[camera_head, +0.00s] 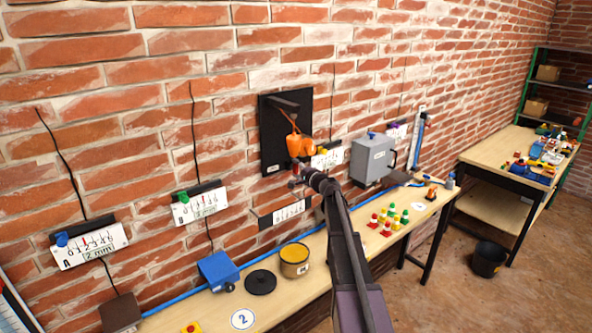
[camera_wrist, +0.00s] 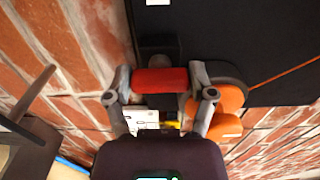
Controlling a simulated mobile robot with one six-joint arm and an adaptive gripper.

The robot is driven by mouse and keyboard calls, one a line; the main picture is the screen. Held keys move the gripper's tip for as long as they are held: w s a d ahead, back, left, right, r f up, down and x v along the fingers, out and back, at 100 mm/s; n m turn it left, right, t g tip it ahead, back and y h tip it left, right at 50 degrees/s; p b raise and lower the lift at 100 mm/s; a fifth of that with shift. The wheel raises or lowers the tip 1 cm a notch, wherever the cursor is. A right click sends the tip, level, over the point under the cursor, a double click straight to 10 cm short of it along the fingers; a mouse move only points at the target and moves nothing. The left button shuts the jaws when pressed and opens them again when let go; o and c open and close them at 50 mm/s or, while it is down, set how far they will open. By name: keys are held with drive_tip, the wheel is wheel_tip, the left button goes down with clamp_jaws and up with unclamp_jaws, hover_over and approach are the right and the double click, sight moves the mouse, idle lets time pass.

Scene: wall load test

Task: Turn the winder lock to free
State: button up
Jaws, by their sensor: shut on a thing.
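A red cylindrical handle (camera_wrist: 160,80), which looks like the winder lock, sits at the edge of the black wall panel (camera_head: 270,138). My gripper (camera_head: 297,178) is at the lower part of this panel, close to the wall. In the wrist view the fingers of my gripper (camera_wrist: 161,77) are on both ends of the red handle, shut on it. An orange rounded body (camera_head: 297,145), seemingly the winder, hangs above my gripper; it also shows in the wrist view (camera_wrist: 230,96), right beside one finger. Any lock or free marking is too small or hidden.
A white scale plate (camera_head: 327,158) is close on the right of my gripper, and a grey box (camera_head: 372,158) is further right. A long wooden bench (camera_head: 215,308) runs below, with a yellow-filled tin (camera_head: 294,260) and several coloured pieces (camera_head: 389,220) on it.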

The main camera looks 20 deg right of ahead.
drive_tip(key=o, duration=1.1)
drive_tip(key=shift+c, duration=0.2)
drive_tip(key=v, duration=1.2)
